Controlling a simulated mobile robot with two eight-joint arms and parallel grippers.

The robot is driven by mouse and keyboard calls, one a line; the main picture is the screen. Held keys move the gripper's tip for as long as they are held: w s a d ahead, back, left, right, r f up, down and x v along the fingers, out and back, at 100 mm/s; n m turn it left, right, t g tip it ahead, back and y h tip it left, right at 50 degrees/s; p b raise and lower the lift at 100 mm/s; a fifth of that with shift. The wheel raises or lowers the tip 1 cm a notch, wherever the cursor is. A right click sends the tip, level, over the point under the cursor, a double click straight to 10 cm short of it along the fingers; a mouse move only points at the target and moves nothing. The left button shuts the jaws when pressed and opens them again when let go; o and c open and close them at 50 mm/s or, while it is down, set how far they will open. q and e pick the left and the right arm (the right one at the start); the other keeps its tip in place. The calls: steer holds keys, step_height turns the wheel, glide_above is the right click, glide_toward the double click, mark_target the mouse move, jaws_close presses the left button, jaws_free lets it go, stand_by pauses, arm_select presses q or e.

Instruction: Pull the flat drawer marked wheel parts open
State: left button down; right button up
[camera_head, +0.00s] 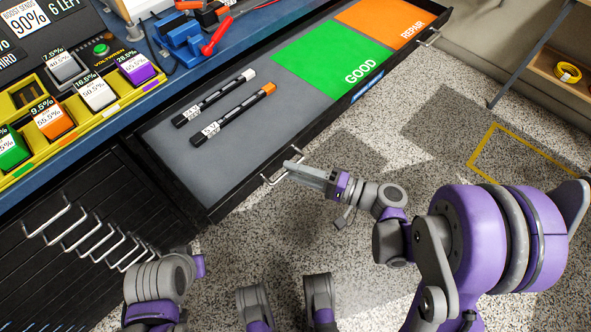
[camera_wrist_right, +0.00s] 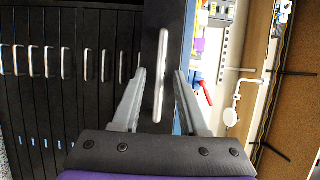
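A wide flat drawer (camera_head: 216,208) stands pulled out below the blue workbench, its grey inside showing. A small blue label (camera_head: 367,87) is on its front, too small to read. Its near handle (camera_head: 282,173) is at the tips of my right gripper (camera_head: 288,166). In the right wrist view, the fingers of my right gripper (camera_wrist_right: 160,72) are apart, with the pale handle (camera_wrist_right: 161,65) showing between them and no clear contact. The drawer's second handle (camera_head: 430,38) is farther right. My left arm shows at the bottom left; its gripper is out of view.
Two black sticks (camera_head: 233,114), a green GOOD mat (camera_head: 330,65) and an orange REPAIR mat (camera_head: 385,20) lie in the drawer. Black drawers with several handles (camera_head: 90,235) are at lower left. Speckled floor (camera_head: 350,250) is open in front. A shelf (camera_head: 560,65) stands at right.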

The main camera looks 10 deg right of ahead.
steer(key=v, duration=1)
steer(key=shift+s+d+p, duration=0.2)
steer(key=shift+d+p, duration=0.1)
steer(key=shift+d, duration=0.05)
stand_by(0.3)
